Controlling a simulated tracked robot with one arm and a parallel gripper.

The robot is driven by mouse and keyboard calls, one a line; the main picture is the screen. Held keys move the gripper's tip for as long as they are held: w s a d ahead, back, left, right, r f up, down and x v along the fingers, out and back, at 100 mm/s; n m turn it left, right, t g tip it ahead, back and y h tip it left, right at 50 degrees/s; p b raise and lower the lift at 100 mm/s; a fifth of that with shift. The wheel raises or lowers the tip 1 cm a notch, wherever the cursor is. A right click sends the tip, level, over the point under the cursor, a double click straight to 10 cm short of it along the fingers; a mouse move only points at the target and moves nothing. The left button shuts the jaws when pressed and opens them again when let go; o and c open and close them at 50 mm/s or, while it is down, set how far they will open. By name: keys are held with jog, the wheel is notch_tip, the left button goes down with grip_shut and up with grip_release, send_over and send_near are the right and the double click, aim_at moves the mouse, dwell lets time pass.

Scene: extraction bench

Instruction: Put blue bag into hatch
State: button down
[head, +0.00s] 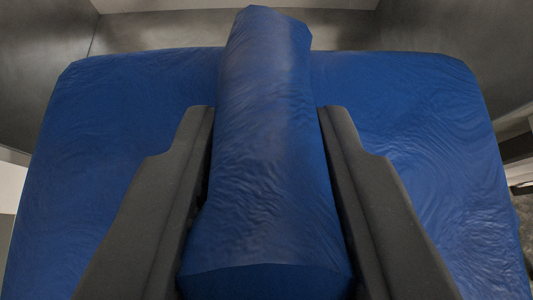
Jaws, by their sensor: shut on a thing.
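The blue bag (420,130) fills most of the head view, with a wide wrinkled body behind and an upright raised part (265,140) in the middle. My gripper (268,115) has one dark finger on each side of this raised part and is shut on it. The bag's wide body spreads out to the left and right beyond the fingers. The bag hides most of what lies below and behind it. Grey metal walls show past its top edge, but I cannot tell whether they belong to the hatch.
A dark grey wall (440,35) rises at the upper right, and another grey wall (45,35) stands at the upper left. A grey panel (170,30) runs across the back between them. A pale surface (10,185) shows at the left edge.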

jog(key=w+f+p, duration=0.2)
jog(key=w+p, duration=0.4)
jog(key=w, duration=1.4)
jog(key=shift+w+d, duration=0.3)
jog(key=shift+w, duration=0.05)
dwell(0.9)
jog(key=shift+f, duration=0.65)
dwell(0.8)
jog(key=c, duration=1.1)
grip_release()
